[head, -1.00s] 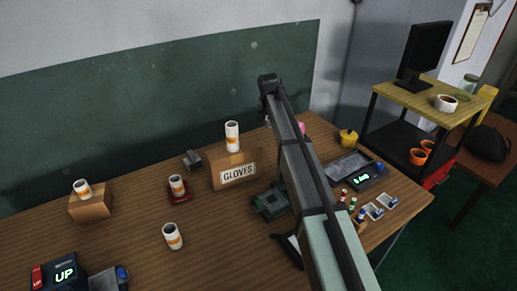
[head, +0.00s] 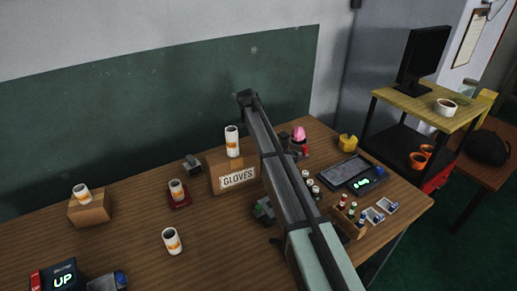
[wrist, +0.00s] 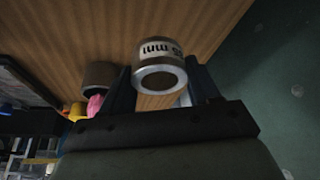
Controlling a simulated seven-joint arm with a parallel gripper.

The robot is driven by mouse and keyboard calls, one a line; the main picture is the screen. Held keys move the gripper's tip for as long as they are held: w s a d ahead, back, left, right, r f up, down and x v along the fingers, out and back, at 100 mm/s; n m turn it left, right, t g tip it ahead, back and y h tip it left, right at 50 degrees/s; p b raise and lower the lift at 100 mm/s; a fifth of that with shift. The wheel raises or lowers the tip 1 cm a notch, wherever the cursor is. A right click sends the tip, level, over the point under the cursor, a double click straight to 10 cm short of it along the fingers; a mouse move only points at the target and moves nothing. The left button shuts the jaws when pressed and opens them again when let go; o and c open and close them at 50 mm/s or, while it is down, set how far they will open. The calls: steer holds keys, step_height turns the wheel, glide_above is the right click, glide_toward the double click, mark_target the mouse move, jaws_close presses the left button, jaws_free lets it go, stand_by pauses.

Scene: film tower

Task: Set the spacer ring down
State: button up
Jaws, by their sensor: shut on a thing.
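My gripper (wrist: 162,88) is shut on the spacer ring in the wrist view. The spacer ring (wrist: 158,52) is a silvery metal cylinder with a dark bore and black lettering ending in "mm". It sits between the two dark fingers, with the wooden table behind it; I cannot tell whether it touches the table.
A box marked GLOVES (head: 233,176) bears a white tube (head: 232,141). Another tube stands on a small box (head: 90,207), one on a red stand (head: 180,198), one on the table (head: 172,241). A pink thing (head: 298,133) stands right of my arm.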

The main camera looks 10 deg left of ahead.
step_height(320, 180, down, 8)
steer(key=shift+f, duration=0.1)
stand_by(0.4)
steer(key=shift+f, duration=0.1)
steer(key=o, duration=1.1)
steer(key=shift+o, duration=0.2)
steer(key=v, duration=1.2)
